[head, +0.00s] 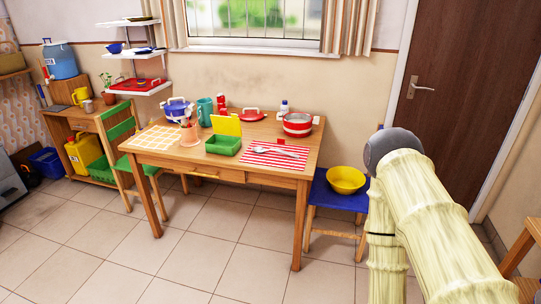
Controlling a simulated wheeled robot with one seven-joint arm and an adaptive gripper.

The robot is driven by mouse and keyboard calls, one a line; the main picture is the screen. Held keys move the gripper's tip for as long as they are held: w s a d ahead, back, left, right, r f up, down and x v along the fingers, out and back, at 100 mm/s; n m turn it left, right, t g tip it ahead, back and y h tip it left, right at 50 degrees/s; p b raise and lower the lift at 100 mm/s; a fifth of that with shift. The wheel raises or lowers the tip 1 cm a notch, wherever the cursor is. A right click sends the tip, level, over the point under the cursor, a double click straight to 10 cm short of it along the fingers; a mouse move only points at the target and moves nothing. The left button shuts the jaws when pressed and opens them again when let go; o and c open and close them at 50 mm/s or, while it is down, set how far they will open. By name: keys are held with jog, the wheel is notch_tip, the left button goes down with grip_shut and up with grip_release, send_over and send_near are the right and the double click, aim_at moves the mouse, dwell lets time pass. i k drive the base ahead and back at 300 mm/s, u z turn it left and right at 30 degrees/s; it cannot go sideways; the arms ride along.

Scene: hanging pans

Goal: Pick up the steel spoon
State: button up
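A silvery utensil that looks like the steel spoon (281,151) lies on a red-and-white striped cloth (264,161) on the right half of the wooden table (235,171). It is small in this view, so its exact shape is hard to tell. More utensils stand upright in a pinkish cup (190,136) on the left half of the table. My gripper is not in view. Only pale yellow links of my arm and a dark grey joint show at the right, to the right of the table and well apart from the cloth.
A green bin (222,145), a red pot (297,125) and a blue pot (176,111) stand on the table. A blue chair (333,198) holding a yellow bowl (346,179) is at its right, a green chair (119,128) at its left. The tiled floor in front is clear.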

aim_at(256, 150)
jog(key=u, duration=0.05)
jog(key=k, duration=0.45)
jog(key=z, duration=0.75)
jog(key=i, duration=1.85)
jog(key=u, duration=0.9)
